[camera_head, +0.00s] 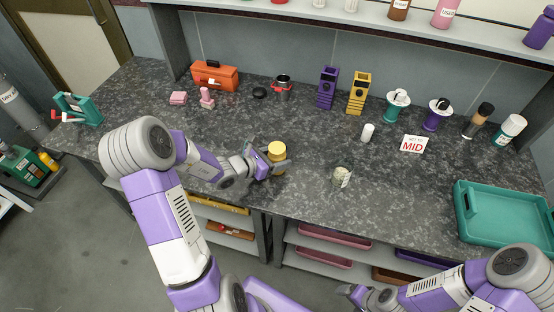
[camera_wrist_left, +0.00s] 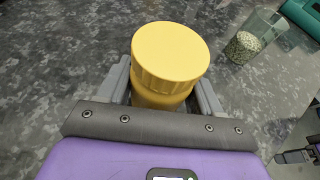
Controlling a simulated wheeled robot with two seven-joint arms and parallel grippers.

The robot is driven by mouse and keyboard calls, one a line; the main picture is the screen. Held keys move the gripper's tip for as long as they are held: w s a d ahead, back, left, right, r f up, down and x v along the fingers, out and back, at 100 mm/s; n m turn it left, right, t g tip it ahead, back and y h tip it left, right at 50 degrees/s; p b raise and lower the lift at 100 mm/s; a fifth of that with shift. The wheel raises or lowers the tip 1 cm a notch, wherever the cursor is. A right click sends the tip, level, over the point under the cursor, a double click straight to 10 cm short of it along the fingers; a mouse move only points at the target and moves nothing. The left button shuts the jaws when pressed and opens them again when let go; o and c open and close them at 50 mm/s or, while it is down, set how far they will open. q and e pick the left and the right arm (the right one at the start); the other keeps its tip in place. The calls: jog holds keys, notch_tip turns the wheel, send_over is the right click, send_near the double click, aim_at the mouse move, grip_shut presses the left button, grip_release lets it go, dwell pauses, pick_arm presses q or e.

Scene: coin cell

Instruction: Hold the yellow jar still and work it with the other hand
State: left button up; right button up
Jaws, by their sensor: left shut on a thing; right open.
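The yellow jar (camera_head: 277,153) stands upright on the dark speckled counter, left of its middle. Its round ribbed lid is on, seen from above in the left wrist view (camera_wrist_left: 170,55). My left gripper (camera_head: 274,166) is shut on the jar's body below the lid, with one finger on each side. My right gripper (camera_head: 348,290) is open and empty in front of the counter's front edge, low in the head view, well away from the jar. The lower part of the jar is partly hidden by the left gripper.
A clear cup of pale pellets (camera_head: 341,177) stands right of the jar. A teal tray (camera_head: 464,228) lies at the right. Dispensers and an orange toolbox (camera_head: 215,76) line the back. Counter around the jar is clear.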

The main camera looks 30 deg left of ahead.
pick_arm(q)
notch_tip(320, 180, up, 10)
jog(key=p, duration=0.4)
jog(key=o, duration=0.6)
jog(key=c, duration=0.9)
jog(key=shift+c, duration=0.2)
